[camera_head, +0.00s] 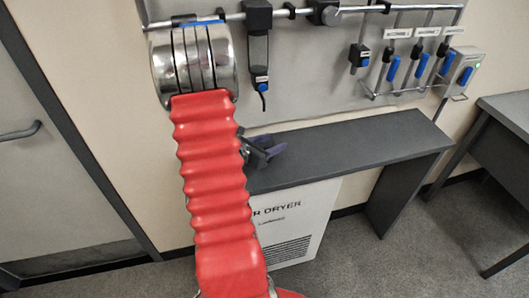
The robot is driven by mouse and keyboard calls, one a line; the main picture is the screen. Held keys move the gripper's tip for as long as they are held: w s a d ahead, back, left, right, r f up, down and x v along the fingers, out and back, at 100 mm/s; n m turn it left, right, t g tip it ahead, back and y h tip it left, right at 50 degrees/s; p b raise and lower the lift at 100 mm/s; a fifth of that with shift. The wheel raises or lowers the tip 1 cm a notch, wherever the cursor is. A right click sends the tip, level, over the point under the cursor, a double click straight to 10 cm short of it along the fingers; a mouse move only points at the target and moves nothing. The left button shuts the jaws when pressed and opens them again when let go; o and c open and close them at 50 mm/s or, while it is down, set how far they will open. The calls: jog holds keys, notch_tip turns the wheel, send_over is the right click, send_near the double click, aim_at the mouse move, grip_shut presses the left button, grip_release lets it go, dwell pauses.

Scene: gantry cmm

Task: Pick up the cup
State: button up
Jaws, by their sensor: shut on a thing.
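My gripper (264,149) shows as a small dark shape with purplish parts, just right of my red sleeved arm. It is at the left end of the dark bench top, in front of it or over it; I cannot tell its height. My arm hides its left side. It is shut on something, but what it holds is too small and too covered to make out. I cannot pick out a cup clearly anywhere in this view.
The dark bench (340,150) stands against the wall, its top clear to the right. A white dryer cabinet (293,220) is under it. A rail (300,13) with hanging tools runs above. A second dark table (508,108) is at the right. A grey door (45,150) is at the left.

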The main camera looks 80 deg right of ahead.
notch_tip(320, 180, up, 10)
dwell(1.0)
jog(key=shift+w, duration=0.1)
dwell(0.4)
